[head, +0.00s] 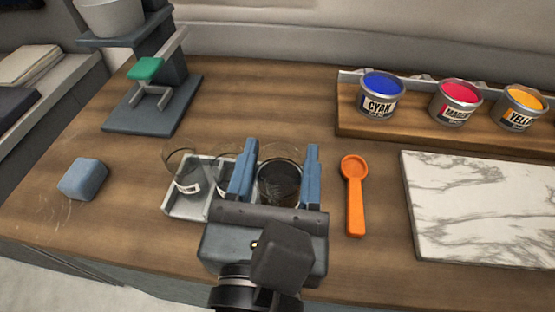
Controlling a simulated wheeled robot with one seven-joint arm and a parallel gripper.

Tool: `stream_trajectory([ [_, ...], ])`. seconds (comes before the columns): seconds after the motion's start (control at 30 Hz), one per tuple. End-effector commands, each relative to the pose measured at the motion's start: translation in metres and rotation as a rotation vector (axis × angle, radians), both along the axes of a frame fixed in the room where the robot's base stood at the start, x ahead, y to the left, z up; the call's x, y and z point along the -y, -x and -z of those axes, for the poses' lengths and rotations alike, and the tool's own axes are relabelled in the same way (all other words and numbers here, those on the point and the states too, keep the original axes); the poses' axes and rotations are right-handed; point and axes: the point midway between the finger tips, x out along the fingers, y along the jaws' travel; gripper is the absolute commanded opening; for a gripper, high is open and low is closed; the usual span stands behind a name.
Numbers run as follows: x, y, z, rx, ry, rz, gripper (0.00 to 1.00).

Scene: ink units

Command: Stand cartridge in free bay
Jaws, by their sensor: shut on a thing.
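My gripper (280,152) has its two blue fingers on either side of a round, clear-walled cartridge (281,187) with dark contents, and is shut on it. The cartridge looks upright; its lower part is hidden by my gripper, so I cannot tell whether it touches anything below. A pale grey tray (186,213) lies just left of my gripper. A clear glass vessel (187,172) with a small label stands in its left part. A second clear vessel (224,165) shows partly behind my left finger. The tray's right part is hidden, so I cannot make out its bays.
An orange spoon (355,195) lies close right of my gripper, with a white marble slab (480,205) beyond. A blue block (83,180) and a dark stand (150,115) are left.

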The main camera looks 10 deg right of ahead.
Motion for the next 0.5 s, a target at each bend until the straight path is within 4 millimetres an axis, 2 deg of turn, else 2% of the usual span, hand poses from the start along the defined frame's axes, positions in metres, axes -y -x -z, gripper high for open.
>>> stream_trajectory([
  [0.1,0.006,-0.025,0.014,-0.001,0.005,0.004,0.04],
  [0.23,0.010,-0.048,0.028,0.000,0.002,0.001,0.04],
  [0.33,0.012,-0.059,0.035,0.001,0.001,0.000,0.04],
  [0.5,0.014,-0.065,0.044,-0.001,0.002,-0.001,0.04],
])
